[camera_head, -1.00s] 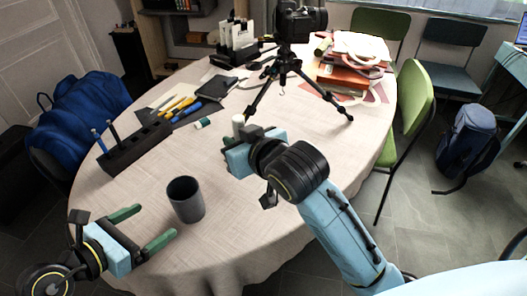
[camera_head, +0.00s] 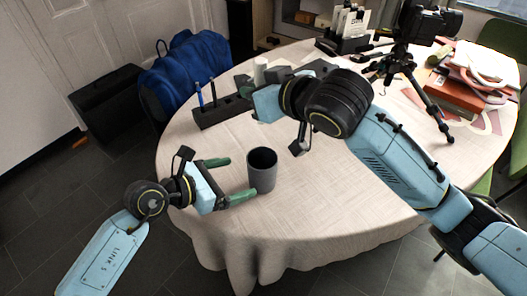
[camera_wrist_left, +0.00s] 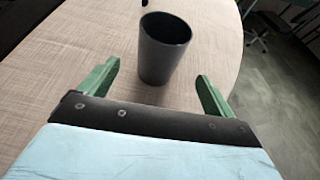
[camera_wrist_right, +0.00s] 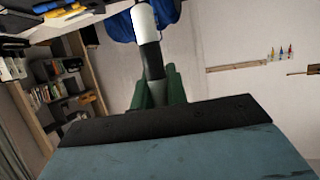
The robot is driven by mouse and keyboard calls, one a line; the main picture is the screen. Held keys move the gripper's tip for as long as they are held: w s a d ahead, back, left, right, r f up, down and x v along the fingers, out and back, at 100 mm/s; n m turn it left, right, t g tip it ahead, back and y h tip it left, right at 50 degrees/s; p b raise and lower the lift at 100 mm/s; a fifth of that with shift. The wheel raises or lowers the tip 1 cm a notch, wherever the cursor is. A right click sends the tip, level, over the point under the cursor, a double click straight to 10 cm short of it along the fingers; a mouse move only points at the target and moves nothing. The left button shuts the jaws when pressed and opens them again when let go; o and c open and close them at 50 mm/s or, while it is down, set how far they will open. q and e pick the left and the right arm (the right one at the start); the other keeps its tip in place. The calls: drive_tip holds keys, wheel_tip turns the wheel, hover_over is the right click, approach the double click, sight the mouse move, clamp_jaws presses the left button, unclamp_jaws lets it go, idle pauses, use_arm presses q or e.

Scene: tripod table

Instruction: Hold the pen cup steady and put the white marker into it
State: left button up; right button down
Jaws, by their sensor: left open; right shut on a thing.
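The grey pen cup (camera_head: 262,176) stands upright and looks empty near the table's front left edge. It also shows in the left wrist view (camera_wrist_left: 162,55). My left gripper (camera_head: 232,180) is open. Its green fingertips are just short of the cup, pointing at it, one toward each side. My right gripper (camera_wrist_right: 157,85) is shut on the white marker (camera_wrist_right: 144,20), which has a white end and a dark body.
A tripod (camera_head: 405,65) with a camera and a pile of books (camera_head: 455,95) stand at the right. The cloth right of the cup is clear.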

sight(262, 171)
use_arm(q)
drive_tip(key=x, duration=0.9)
drive_tip(key=shift+f, duration=0.1)
